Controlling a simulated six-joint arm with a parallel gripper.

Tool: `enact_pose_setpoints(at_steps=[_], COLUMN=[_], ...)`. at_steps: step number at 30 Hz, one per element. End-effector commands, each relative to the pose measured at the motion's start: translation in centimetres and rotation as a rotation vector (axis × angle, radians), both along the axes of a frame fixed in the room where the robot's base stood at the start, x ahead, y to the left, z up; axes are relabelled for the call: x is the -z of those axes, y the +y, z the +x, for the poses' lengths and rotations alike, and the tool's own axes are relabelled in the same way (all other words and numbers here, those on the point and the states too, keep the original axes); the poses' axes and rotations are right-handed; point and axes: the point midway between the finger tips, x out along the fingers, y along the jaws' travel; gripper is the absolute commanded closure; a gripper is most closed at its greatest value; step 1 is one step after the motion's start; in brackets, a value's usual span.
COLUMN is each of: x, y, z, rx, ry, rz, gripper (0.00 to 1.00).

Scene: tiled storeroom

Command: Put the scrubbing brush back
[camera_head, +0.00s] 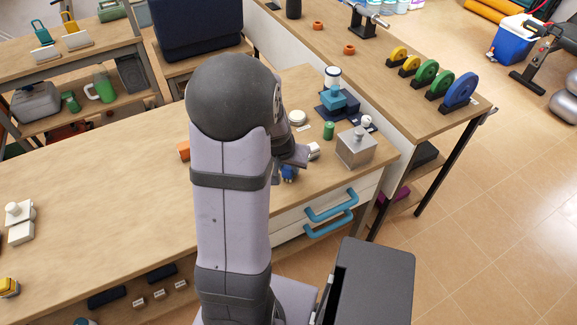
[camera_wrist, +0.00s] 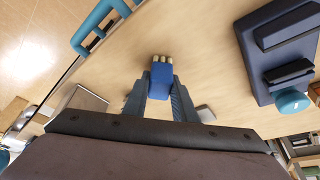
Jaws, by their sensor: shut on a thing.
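The scrubbing brush seems to be the small blue block with pale tufts (camera_wrist: 161,74) between my fingertips in the wrist view. My gripper (camera_wrist: 160,88) is shut on it, one finger along each side. In the head view the blue piece (camera_head: 289,173) shows just below my gripper (camera_head: 296,160), near the front edge of the wooden bench (camera_head: 100,215). My arm hides much of the bench behind it. I cannot tell whether the brush touches the bench top.
A metal box with a knob (camera_head: 356,148) stands right of my gripper. A dark blue stand (camera_head: 335,106), a green cylinder (camera_head: 328,131) and a round pale tin (camera_head: 297,118) are behind. Blue drawer handles (camera_head: 331,205) jut from the bench front. The bench's left part is mostly clear.

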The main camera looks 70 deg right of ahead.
Motion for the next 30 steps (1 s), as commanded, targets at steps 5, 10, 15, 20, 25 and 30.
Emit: enact_pose_setpoints(at_steps=[5,10,15,20,25,30], x=[0.3,0.2,0.2,-0.3,-2.1,-4.7], y=[0.0,0.0,0.0,0.0,0.7,1.7], z=[0.0,0.0,0.0,0.0,0.0,0.0], rx=[0.000,0.000,0.000,0.000,0.001,0.000], ry=[0.000,0.000,0.000,0.000,0.000,-0.001], rz=[0.000,0.000,0.000,-0.001,-0.004,-0.006], gripper=[0.66,0.57,0.57,0.57,0.57,0.57])
